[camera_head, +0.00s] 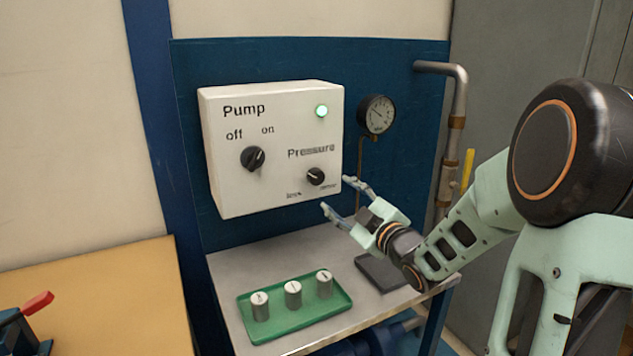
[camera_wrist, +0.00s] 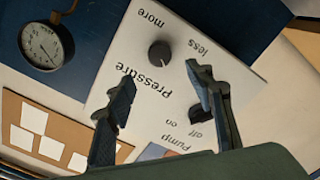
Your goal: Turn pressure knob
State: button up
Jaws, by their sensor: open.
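The white pump box (camera_head: 280,205) hangs on a blue panel. The black pressure knob (camera_head: 316,176) sits at its lower right, between the small "less" and "more" labels. The pressure knob also shows in the wrist view (camera_wrist: 160,54), upside-down lettering below it. A larger black pump knob (camera_head: 253,158) sits to its left under "off" and "on", and is partly hidden by a finger in the wrist view (camera_wrist: 200,113). My gripper (camera_head: 342,197) is open and empty, in front of the box's lower right corner, apart from the pressure knob. In the wrist view its fingers (camera_wrist: 163,85) point toward the box.
A green light (camera_head: 321,111) glows on the box. A round gauge (camera_head: 376,114) and a pipe (camera_head: 458,110) are right of it. Below, a metal bench (camera_head: 225,271) carries a green tray (camera_head: 337,304) with three metal cylinders and a dark flat pad (camera_head: 383,272).

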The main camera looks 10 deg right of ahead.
aim_at(318, 179)
jog(key=x, duration=1)
jog(key=shift+w, duration=0.1)
jog(key=shift+c, duration=0.5)
jog(key=c, duration=1.1)
jog(key=shift+o, duration=0.2)
